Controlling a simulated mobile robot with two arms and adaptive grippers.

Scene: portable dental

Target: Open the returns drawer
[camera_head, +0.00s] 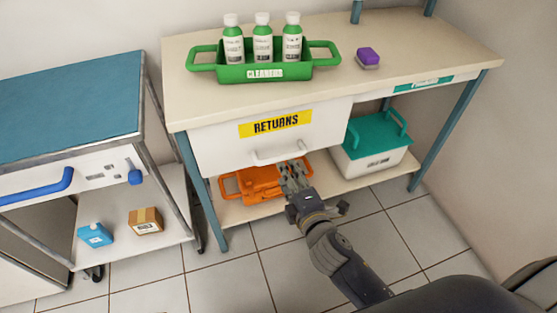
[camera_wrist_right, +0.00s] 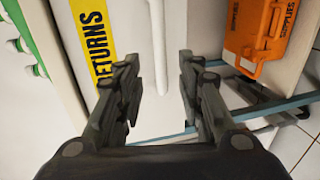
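The returns drawer (camera_head: 225,147) is a white front with a yellow RETURNS label (camera_head: 275,123) under the beige table top. It looks shut. Its white bar handle (camera_head: 280,153) runs along the lower part of the front. My right gripper (camera_head: 293,170) is just below the handle in the head view. In the right wrist view, my right gripper (camera_wrist_right: 160,75) is open, with its two fingers apart and the white handle (camera_wrist_right: 158,45) ahead between them. Contact with the handle cannot be seen. My left gripper is not in view.
A green CLEANERS caddy (camera_head: 265,68) with bottles and a purple sponge (camera_head: 368,56) stand on the table. An orange case (camera_head: 258,184) and a white box with teal lid (camera_head: 375,134) sit on the lower shelf. A blue-topped cart (camera_head: 70,95) stands left.

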